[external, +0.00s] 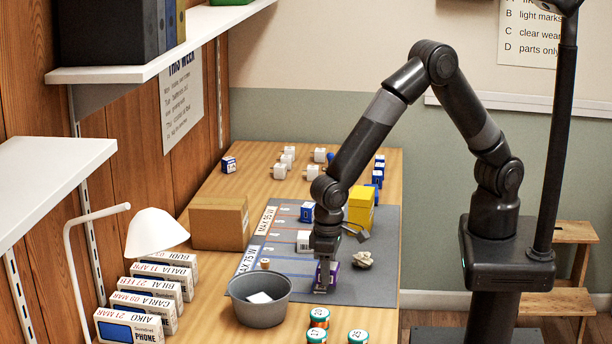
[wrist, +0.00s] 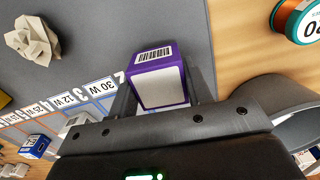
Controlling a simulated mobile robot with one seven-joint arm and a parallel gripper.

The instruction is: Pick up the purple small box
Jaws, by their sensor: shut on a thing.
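The purple small box (wrist: 158,77) is between my gripper's fingers in the wrist view, with a white label and a barcode on its faces. In the external view the purple box (external: 333,272) is partly hidden by my gripper (external: 325,280). My gripper is shut on the box, over the front part of the grey mat (external: 375,285), just right of the grey bowl. I cannot tell whether the box touches the mat.
The grey bowl (external: 259,312) stands close left of my gripper. Spools (external: 319,318) stand in front. A crumpled paper (external: 363,260), a yellow box (external: 361,205) and a blue box (external: 307,212) are behind. A cardboard box (external: 218,222) and phone boxes (external: 130,325) are left.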

